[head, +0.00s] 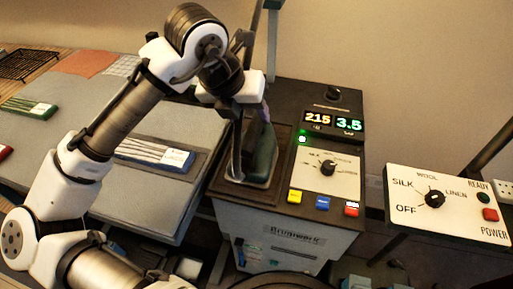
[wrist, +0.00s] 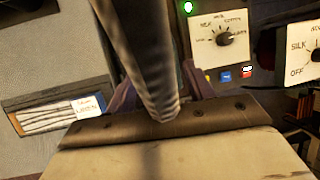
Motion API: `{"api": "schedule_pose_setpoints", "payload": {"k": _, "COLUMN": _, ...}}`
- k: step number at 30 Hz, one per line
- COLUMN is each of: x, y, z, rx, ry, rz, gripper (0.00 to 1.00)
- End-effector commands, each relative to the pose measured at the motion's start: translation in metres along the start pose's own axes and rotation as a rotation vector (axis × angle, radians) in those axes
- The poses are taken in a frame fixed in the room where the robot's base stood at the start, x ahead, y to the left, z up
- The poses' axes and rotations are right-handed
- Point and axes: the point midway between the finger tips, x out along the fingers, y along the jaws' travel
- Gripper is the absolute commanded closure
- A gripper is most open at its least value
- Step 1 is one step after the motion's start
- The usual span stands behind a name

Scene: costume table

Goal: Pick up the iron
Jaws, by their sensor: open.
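The iron (head: 264,152) has a dark teal body and a grey edge. It stands on a dark framed rest on the left of the control unit in the head view. My gripper (head: 252,108) is right above it, with the fingers reaching down at its top. In the wrist view a dark rounded bar (wrist: 148,60) runs between the two purple fingers of my gripper (wrist: 160,95). The jaws are open, one finger on each side of the bar. I cannot tell whether either finger touches it. My wrist hides the iron's upper part in the head view.
The control unit (head: 318,210) has a lit display (head: 333,121), a dial and coloured buttons. A second panel (head: 447,203) with a dial stands at the right. A grey padded board (head: 120,205) with a labelled pack (head: 155,153) lies at the left, under my arm.

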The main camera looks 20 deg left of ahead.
Motion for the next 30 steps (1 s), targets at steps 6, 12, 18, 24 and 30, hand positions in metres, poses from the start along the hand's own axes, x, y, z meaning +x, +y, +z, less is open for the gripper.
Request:
{"api": "schedule_pose_setpoints", "payload": {"k": 6, "x": 0.021, "y": 0.000, "z": 0.000, "rx": 0.001, "ry": 0.000, "rz": 0.000, "gripper": 0.47}}
{"api": "schedule_pose_setpoints", "payload": {"k": 12, "x": 0.037, "y": 0.002, "z": 0.002, "rx": -0.002, "ry": 0.001, "rz": 0.001, "gripper": 0.47}}
{"api": "schedule_pose_setpoints", "payload": {"k": 18, "x": 0.065, "y": 0.004, "z": 0.003, "rx": -0.001, "ry": 0.001, "rz": 0.000, "gripper": 0.47}}
{"api": "schedule_pose_setpoints", "payload": {"k": 24, "x": 0.074, "y": 0.004, "z": 0.003, "rx": -0.001, "ry": -0.001, "rz": 0.000, "gripper": 0.47}}
{"api": "schedule_pose_setpoints", "payload": {"k": 30, "x": 0.074, "y": 0.004, "z": 0.003, "rx": -0.001, "ry": -0.001, "rz": 0.000, "gripper": 0.55}}
